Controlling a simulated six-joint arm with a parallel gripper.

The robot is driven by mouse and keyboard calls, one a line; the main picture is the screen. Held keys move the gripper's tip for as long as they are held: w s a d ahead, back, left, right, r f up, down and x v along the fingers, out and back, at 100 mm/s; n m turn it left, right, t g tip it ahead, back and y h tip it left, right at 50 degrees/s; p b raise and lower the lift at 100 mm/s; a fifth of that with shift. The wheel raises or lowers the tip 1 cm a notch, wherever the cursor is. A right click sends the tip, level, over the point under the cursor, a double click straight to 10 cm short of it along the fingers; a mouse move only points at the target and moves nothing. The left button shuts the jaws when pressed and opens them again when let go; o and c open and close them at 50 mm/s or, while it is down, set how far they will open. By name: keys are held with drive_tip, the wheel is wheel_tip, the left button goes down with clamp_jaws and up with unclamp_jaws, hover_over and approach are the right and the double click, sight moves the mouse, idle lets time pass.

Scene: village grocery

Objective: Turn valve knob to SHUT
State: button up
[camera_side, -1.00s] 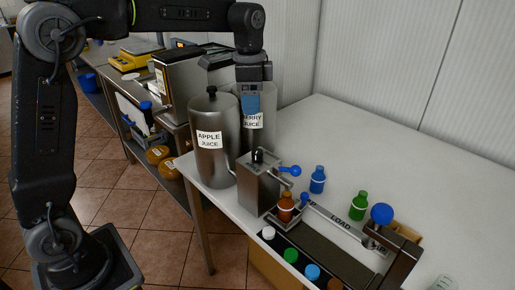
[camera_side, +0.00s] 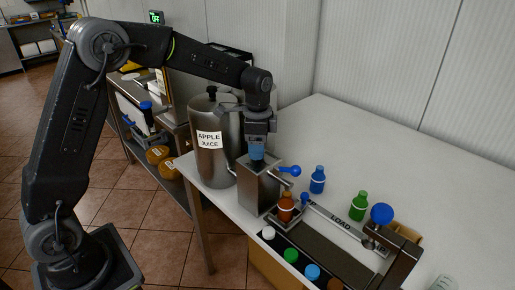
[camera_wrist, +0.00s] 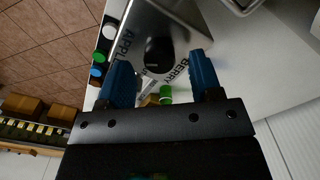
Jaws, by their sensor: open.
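The black valve knob (camera_wrist: 160,54) sits on top of the metal valve box (camera_side: 259,189). In the wrist view, an APPLE label (camera_wrist: 124,44) and a BERRY label (camera_wrist: 182,68) lie on either side of it. I cannot read a SHUT mark or tell which way the knob points. My gripper (camera_side: 257,152) points down right over the box top and hides the knob in the side view. In the wrist view, my gripper (camera_wrist: 161,66) is open, its blue fingers to the left and right of the knob, with gaps showing.
The apple juice urn (camera_side: 209,165) stands close behind and left of the box. A blue-tipped lever (camera_side: 290,171) sticks out from the box. An orange bottle (camera_side: 286,207) stands in front of it; blue (camera_side: 317,181) and green (camera_side: 358,207) bottles stand right. The table's back right is clear.

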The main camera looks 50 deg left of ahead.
drive_tip(key=shift+f, duration=0.65)
drive_tip(key=c, duration=0.9)
drive_tip(key=shift+n, duration=0.4)
drive_tip(key=n, duration=0.5)
drive_tip(key=shift+n, duration=0.3)
drive_tip(key=n, duration=0.5)
drive_tip(key=shift+n, duration=0.3)
